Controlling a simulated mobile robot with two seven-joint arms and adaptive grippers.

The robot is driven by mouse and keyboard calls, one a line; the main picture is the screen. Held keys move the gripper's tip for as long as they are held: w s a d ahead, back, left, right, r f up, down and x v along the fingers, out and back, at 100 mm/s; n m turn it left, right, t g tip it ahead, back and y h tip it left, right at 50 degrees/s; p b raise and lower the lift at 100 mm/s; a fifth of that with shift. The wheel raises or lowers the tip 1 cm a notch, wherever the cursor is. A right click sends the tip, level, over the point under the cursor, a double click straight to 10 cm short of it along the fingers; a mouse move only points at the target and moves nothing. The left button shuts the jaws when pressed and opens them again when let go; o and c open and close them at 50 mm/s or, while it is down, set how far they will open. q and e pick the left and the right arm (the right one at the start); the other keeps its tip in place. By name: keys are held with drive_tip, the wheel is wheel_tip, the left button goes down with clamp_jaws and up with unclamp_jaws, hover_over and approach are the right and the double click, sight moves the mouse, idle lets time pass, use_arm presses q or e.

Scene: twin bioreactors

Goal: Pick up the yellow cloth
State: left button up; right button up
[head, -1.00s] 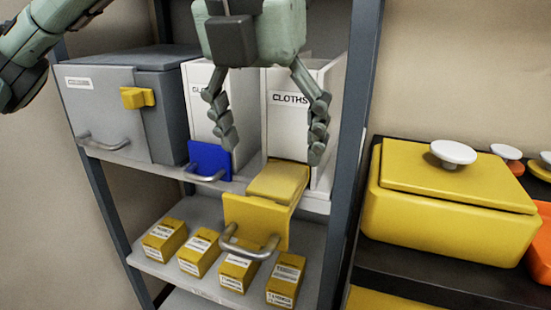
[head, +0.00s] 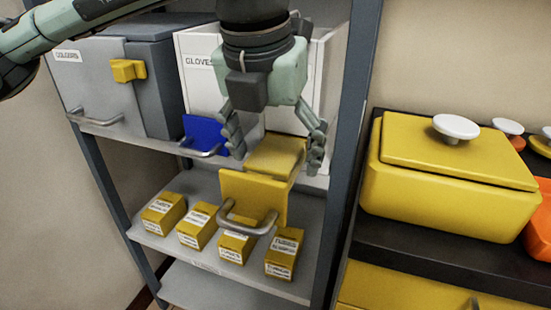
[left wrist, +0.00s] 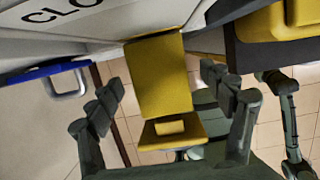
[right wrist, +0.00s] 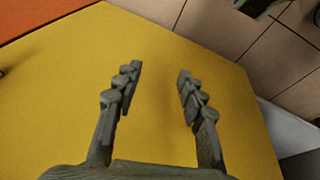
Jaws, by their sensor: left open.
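A flat yellow piece (head: 275,155) sticks out at the front of the white cloths box (head: 318,85). In front of it is an upright yellow panel (head: 240,192) with a metal handle (head: 245,226). I cannot tell whether the flat piece is the cloth or part of a drawer. My left gripper (head: 277,163) is open, fingers down, with the flat piece between or just below its fingertips. In the left wrist view the yellow slab (left wrist: 160,75) lies between the open fingers. My right gripper (right wrist: 160,70) is open and empty over a broad yellow surface (right wrist: 150,130).
A blue panel with a handle (head: 203,134) is left of the fingers, below the gloves box (head: 198,85). A grey cabinet (head: 95,85) stands further left. Several small yellow boxes (head: 163,214) stand on the lower shelf. A shelf post (head: 345,130) and lidded yellow container (head: 450,200) are right.

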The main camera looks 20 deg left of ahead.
use_arm(q)
drive_tip(key=c, duration=1.1)
